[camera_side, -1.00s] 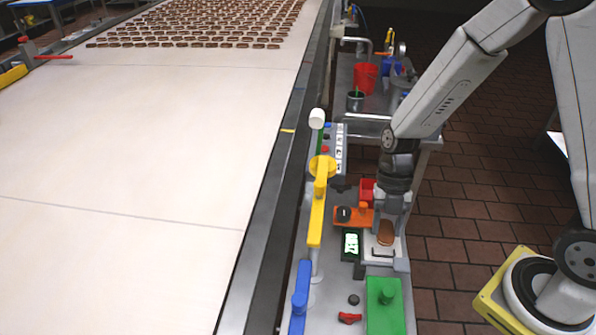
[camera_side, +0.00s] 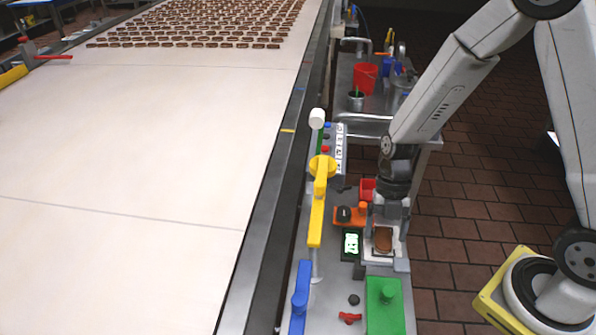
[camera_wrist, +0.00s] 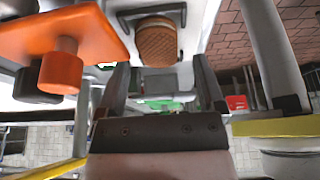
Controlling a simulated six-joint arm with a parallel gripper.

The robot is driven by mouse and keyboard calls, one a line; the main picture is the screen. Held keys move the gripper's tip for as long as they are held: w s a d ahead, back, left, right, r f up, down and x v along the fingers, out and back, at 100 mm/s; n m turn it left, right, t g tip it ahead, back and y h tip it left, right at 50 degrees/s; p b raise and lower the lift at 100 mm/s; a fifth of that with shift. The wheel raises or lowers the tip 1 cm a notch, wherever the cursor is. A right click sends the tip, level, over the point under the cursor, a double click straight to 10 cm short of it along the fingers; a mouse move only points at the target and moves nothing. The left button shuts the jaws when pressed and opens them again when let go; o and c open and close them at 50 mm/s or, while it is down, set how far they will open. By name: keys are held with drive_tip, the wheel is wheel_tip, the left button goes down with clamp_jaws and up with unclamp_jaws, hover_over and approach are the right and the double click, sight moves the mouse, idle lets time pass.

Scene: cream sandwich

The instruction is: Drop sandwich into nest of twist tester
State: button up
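The brown oval sandwich (camera_side: 383,240) lies on the white block of what looks like the twist tester (camera_side: 372,258), inside a dark frame that appears to be its nest. The sandwich (camera_wrist: 158,44) also shows in the wrist view, with the frame's dark edge (camera_wrist: 183,12) around it. My gripper (camera_side: 388,212) is just behind and above the sandwich in the side view. In the wrist view my gripper (camera_wrist: 160,75) has its fingers spread, with clear space between them and the sandwich. How fully the sandwich is seated is too small to tell.
An orange fixture (camera_side: 352,217) stands close left of my gripper, with a green-lit display (camera_side: 351,243) below it. A green block with a knob (camera_side: 384,305) is at the front. A yellow lever (camera_side: 317,210) stands left. The wide conveyor (camera_side: 120,190) carries sandwich rows far back.

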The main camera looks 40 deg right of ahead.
drive_tip(key=shift+r, duration=0.1)
idle(0.3)
drive_tip(key=shift+v, duration=3.8)
drive_tip(key=m+t+h, duration=0.1)
drive_tip(key=m+t, duration=0.1)
drive_tip(key=m, duration=0.7)
drive_tip(key=s+d+m+t+h, duration=0.1)
drive_tip(key=m+t, duration=0.1)
drive_tip(key=m, duration=0.7)
drive_tip(key=s+r+m+t+h, duration=0.1)
drive_tip(key=m, duration=0.8)
drive_tip(key=shift+s+d+t, duration=0.15)
drive_tip(key=shift+d+t, duration=0.2)
drive_tip(key=shift+t, duration=0.05)
